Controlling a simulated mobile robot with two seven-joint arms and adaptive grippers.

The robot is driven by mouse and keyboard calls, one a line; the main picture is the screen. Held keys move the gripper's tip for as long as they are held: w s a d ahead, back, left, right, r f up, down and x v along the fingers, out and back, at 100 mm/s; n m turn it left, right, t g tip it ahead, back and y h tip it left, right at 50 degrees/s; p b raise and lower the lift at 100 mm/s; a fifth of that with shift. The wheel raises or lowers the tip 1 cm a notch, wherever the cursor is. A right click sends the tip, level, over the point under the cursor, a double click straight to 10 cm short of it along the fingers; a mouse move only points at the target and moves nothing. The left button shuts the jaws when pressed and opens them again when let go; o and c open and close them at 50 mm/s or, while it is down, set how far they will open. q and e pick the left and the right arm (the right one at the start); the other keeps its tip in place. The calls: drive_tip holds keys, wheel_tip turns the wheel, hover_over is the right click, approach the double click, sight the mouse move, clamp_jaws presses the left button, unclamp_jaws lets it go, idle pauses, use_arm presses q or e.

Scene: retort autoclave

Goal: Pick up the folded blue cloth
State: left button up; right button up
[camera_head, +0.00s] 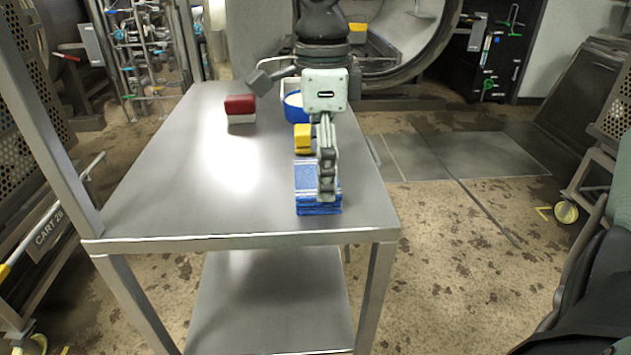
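The folded blue cloth (304,180) is a flat stack of layers near the front right corner of the metal table (180,180). The gripper over it, which I take to be my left gripper (326,190), points down with its fingers in front of the cloth's right part. They are seen edge-on, so I cannot tell whether they are open, touching the cloth or shut on it.
A yellow block (302,138) stands right behind the cloth. Behind it is a blue round container (292,107), partly hidden by my arm. A red and white block (240,108) sits at the back left. The tabletop left of the cloth is clear.

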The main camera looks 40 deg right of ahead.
drive_tip(key=shift+f, duration=0.2)
drive_tip(key=c, duration=0.8)
drive_tip(key=shift+r, duration=0.15)
wheel_tip(320, 180, up, 10)
drive_tip(key=shift+f, duration=0.1)
drive_tip(key=o, duration=0.5)
drive_tip(key=shift+c, duration=0.2)
drive_tip(key=c, duration=0.3)
